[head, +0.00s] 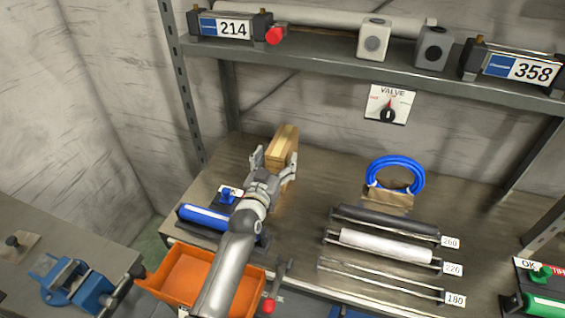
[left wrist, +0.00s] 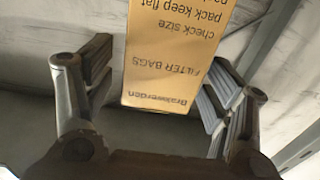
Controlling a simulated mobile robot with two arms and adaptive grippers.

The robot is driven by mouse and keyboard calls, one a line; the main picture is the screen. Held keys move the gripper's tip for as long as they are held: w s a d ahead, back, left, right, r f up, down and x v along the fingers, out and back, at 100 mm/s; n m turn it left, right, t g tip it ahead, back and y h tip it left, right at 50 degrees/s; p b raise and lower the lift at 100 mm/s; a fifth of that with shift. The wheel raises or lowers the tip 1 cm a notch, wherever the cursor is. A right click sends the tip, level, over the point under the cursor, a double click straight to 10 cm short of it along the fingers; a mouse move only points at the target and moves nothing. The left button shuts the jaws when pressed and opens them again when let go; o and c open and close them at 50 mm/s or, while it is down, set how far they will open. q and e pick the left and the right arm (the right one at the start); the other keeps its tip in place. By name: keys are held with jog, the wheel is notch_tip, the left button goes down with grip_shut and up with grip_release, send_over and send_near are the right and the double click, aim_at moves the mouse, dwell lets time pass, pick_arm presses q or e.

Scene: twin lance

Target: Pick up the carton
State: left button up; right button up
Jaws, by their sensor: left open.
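The carton (head: 283,143) is a tan box at the back of the workbench, below the shelf, in the head view. In the left wrist view the carton (left wrist: 170,55) shows printed text, "FILTER BAGS", upside down. My left gripper (head: 273,161) is open, its two fingers on either side of the carton's near end. In the left wrist view the left gripper (left wrist: 160,85) has visible gaps between its fingers and the carton's sides. The arm hides part of the bench in front of the carton. My right gripper is not in view.
An orange bin (head: 181,275) and a blue cylinder (head: 204,216) lie close to my left arm. A blue ring (head: 417,176) and rods on racks are to the right. A shelf (head: 330,62) runs above. Bare bench lies right of the carton.

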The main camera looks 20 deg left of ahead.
pick_arm(q)
jog(key=shift+w+f+b, duration=0.2)
jog(key=shift+w+b, duration=0.45)
jog(key=shift+w, duration=1.15)
jog(key=shift+r, duration=0.15)
jog(key=c, duration=1.3)
jog(key=shift+r, duration=0.1)
jog(key=shift+c, duration=0.2)
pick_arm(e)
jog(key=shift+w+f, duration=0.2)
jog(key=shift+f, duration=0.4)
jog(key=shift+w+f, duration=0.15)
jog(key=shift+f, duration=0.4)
